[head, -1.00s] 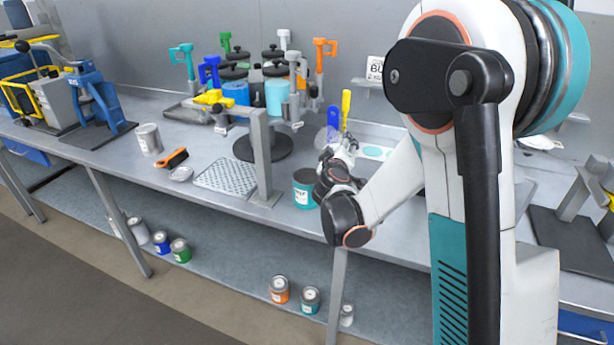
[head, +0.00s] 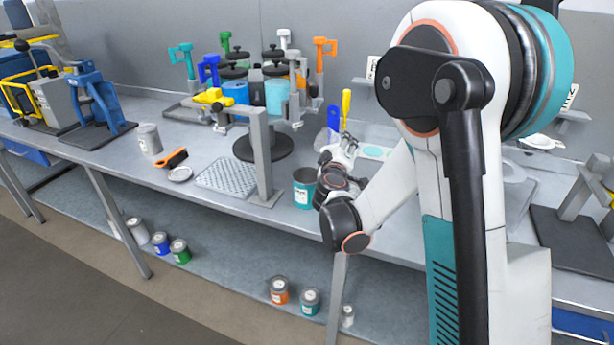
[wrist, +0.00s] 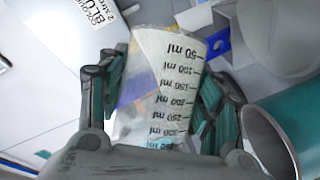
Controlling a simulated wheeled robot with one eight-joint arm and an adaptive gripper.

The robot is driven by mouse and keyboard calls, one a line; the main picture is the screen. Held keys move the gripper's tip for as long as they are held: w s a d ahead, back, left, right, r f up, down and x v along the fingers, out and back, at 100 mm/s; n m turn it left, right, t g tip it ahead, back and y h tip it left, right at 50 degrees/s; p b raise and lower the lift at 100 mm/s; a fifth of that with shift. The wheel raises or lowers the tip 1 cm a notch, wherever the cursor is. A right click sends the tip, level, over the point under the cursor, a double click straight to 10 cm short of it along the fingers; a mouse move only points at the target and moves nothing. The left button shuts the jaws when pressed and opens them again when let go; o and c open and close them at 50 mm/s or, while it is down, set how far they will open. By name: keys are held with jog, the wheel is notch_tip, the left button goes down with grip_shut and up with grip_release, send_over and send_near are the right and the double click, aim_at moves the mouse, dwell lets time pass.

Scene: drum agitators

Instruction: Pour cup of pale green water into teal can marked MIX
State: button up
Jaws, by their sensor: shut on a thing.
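My gripper (head: 341,151) is shut on a clear measuring cup (wrist: 158,85) with black ml marks. In the wrist view its fingers (wrist: 160,88) press on both sides of the cup, and the marks read upside down. A pale tint shows through the cup, but its liquid level is not clear. The teal can (head: 304,190) with a white label stands on the bench just left of and below my gripper. In the wrist view its open rim (wrist: 270,142) is at the lower right, apart from the cup.
A blue spatula (head: 333,119) and a yellow-handled tool (head: 346,104) stand behind my gripper. A grey post (head: 264,160) and a perforated tray (head: 226,177) are left of the can. The agitator stand (head: 262,146) is farther back.

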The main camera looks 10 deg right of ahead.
jog(key=shift+f+n+t+h+b, duration=0.25)
jog(key=shift+n+b, duration=0.2)
jog(key=shift+n, duration=0.25)
dwell(0.4)
jog(key=shift+a+r+n+t+h, duration=0.1)
jog(key=shift+r+n+t+h, duration=0.2)
jog(key=shift+r+n, duration=0.45)
dwell(1.2)
jog(key=shift+a+f+n+t+b, duration=0.2)
jog(key=shift+a+n+t+b, duration=0.05)
jog(key=shift+a+n+b, duration=0.25)
jog(key=shift+a+f+n+t+b, duration=0.15)
jog(key=shift+a+n+t+b, duration=0.15)
jog(key=shift+b, duration=0.25)
dwell(1.1)
jog(key=shift+a+f+n+b, duration=0.15)
jog(key=shift+f+n+b, duration=0.1)
jog(key=shift+n+b, duration=0.75)
dwell(0.6)
jog(key=shift+a+r+n+t, duration=0.15)
jog(key=shift+n+t, duration=0.1)
jog(key=shift+t, duration=0.25)
